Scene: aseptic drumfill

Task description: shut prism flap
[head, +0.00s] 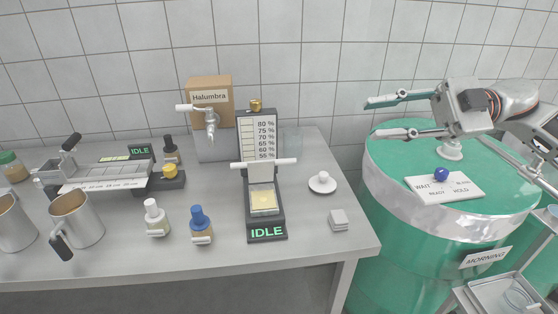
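The refractometer-like device (267,220) stands on the grey bench with a tall percent scale (264,138) at its back and a lit IDLE label at its front. Its pale yellow prism window (264,200) is uncovered from above. My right gripper (378,119) is open and empty, right of the device, above the green drum's left edge. My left gripper is not in view.
A white knobbed lid (322,182) and a small grey block (339,220) lie right of the device. White-capped (156,218) and blue-capped (201,225) bottles stand left of it. A tap (210,122) is behind. The green drum (400,170) bears a white sign (461,188).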

